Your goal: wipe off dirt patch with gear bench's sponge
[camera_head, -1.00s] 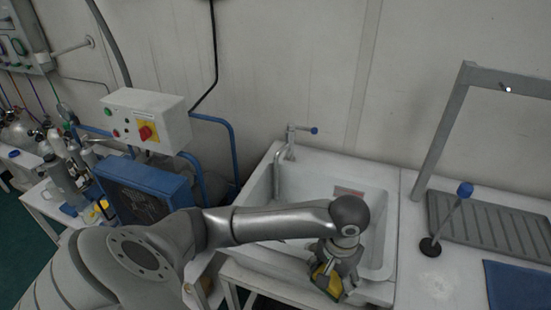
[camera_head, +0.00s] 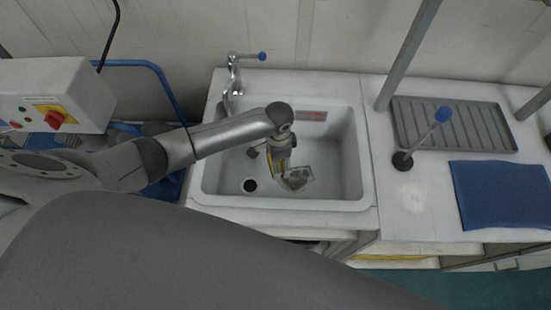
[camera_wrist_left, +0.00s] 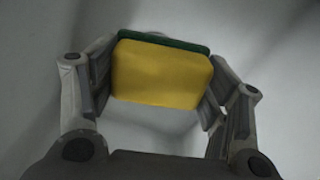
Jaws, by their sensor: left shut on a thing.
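The sponge (camera_wrist_left: 160,78) is a yellow block with a green layer along its far side. My left gripper (camera_head: 276,162) is shut on it, with a finger on each side in the left wrist view. In the head view the gripper hangs over the white sink basin (camera_head: 222,188), and a thin yellow strip of the sponge (camera_head: 270,162) shows. A grey, squarish shape (camera_head: 298,179) lies by the fingers; I cannot tell if it is a finger part or the dirt patch. A faint brownish smear (camera_head: 414,198) marks the white counter right of the sink. My right gripper is out of view.
A tap (camera_head: 234,72) stands at the sink's back left. A control box (camera_head: 60,95) is at left.

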